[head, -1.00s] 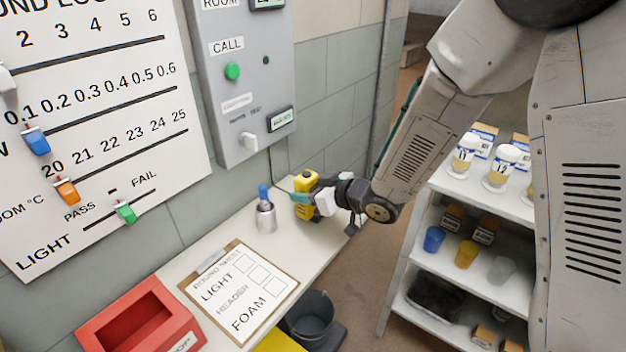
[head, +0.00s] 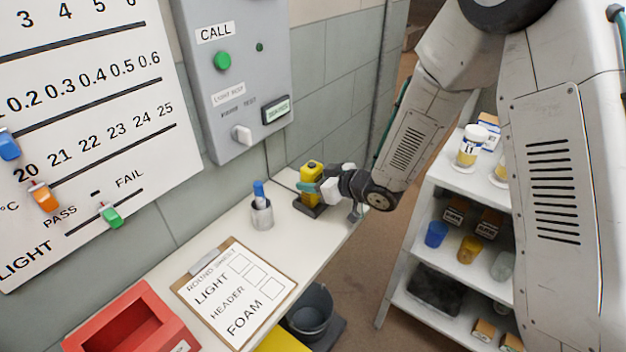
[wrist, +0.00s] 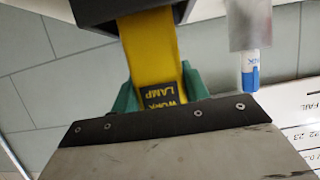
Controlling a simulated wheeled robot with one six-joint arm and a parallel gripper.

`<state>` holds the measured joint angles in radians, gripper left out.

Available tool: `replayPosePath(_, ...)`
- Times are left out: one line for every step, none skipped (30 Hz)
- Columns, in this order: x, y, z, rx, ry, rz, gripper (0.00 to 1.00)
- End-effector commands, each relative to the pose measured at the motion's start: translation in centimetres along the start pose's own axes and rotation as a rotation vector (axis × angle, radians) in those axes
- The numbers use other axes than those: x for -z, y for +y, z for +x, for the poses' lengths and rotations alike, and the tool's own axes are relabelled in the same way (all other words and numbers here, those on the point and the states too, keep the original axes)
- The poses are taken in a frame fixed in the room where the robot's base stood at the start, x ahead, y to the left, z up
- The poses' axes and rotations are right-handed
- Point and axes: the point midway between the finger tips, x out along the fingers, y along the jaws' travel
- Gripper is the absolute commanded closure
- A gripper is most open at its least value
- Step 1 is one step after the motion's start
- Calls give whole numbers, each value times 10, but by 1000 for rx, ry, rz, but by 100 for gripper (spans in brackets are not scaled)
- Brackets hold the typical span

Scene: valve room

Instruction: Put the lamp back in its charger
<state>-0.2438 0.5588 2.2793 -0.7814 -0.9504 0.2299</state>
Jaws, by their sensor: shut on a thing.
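The yellow work lamp (head: 311,172) is upright at the far end of the white bench. My gripper (head: 309,187) is shut on its body; in the wrist view the green fingers (wrist: 158,90) press on both sides of the lamp (wrist: 150,55), just by its WORK LAMP label. A dark charger base (head: 313,210) lies on the bench directly under the lamp. In the wrist view, which is upside down, a dark block (wrist: 95,14) meets the lamp's lower end. I cannot tell whether the lamp is fully seated in it.
A metal cup (head: 262,216) with a blue marker stands left of the lamp. A clipboard (head: 236,290) and a red bin (head: 130,335) lie nearer. A grey wall panel (head: 235,80) is behind. A shelf (head: 450,190) with jars stands right. A bucket (head: 310,312) is below.

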Motion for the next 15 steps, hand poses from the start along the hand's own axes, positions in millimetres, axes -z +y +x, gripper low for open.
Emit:
replayPosePath(0, 0, 0, -1, 1, 0, 88)
replayPosePath(0, 1, 0, -1, 0, 0, 88)
replayPosePath(-2, 1, 0, -1, 0, 1, 88)
replayPosePath(-3, 1, 0, -2, 0, 1, 88)
replayPosePath(-4, 1, 0, -2, -1, 1, 52)
replayPosePath(-3, 2, 0, -2, -1, 1, 41)
replayPosePath(-3, 2, 0, -3, -1, 1, 33)
replayPosePath(-3, 2, 0, -3, -1, 1, 33)
replayPosePath(-3, 2, 0, -3, 0, 1, 33)
replayPosePath(-3, 2, 0, -3, -1, 1, 33)
replayPosePath(-3, 2, 0, -3, 0, 1, 33)
replayPosePath(-3, 2, 0, -3, 0, 1, 33)
replayPosePath(-3, 2, -1, -3, 0, 2, 33)
replayPosePath(-3, 2, -1, -3, 0, 2, 33)
replayPosePath(-3, 2, -1, -4, 0, 1, 33)
